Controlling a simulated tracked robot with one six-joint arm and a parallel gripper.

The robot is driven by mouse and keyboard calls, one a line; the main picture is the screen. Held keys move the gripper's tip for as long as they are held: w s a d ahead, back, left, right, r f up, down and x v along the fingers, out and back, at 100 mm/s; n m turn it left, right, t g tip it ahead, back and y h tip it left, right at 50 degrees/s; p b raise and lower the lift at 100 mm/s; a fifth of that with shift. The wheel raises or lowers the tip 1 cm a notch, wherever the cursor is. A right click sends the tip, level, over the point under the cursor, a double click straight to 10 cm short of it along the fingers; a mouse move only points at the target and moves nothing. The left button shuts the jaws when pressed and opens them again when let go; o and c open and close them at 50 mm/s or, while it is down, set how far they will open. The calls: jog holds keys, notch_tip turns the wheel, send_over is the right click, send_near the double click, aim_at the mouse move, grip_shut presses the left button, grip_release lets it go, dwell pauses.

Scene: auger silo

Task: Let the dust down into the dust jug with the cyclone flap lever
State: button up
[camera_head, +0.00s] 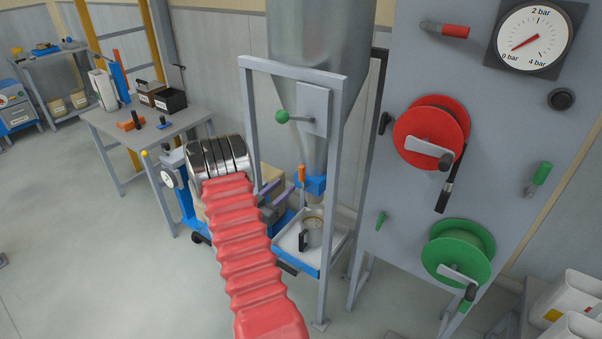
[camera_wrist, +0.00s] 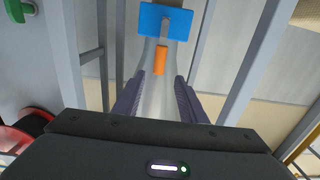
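The cyclone's grey cone (camera_head: 312,130) narrows down to a blue flap block (camera_head: 313,184) inside a grey frame. An orange flap lever (camera_head: 301,174) stands upright at the block's left side. The wrist view looks along my gripper (camera_wrist: 160,84), with the orange lever (camera_wrist: 160,60) between the finger lines, just beyond the tips, and the blue block (camera_wrist: 166,20) above it. In the head view my gripper (camera_head: 283,190) is left of the lever, its two dark fingers apart and empty. The metal dust jug (camera_head: 313,232), with a dark handle, stands below the outlet on a tray (camera_head: 327,258).
Frame posts (camera_head: 335,170) stand close around the cone. A panel with a red reel (camera_head: 431,133) and a green reel (camera_head: 457,252) is at right. A workbench (camera_head: 150,124) is at left; the floor there is open.

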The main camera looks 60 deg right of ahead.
aim_at(300, 173)
jog(key=d, duration=0.4)
jog(key=s+d, duration=0.1)
jog(key=d, duration=0.3)
jog(key=s+d, duration=0.1)
jog(key=d, duration=0.3)
jog(key=shift+c, duration=0.7)
grip_shut()
jog(key=shift+a, duration=0.15)
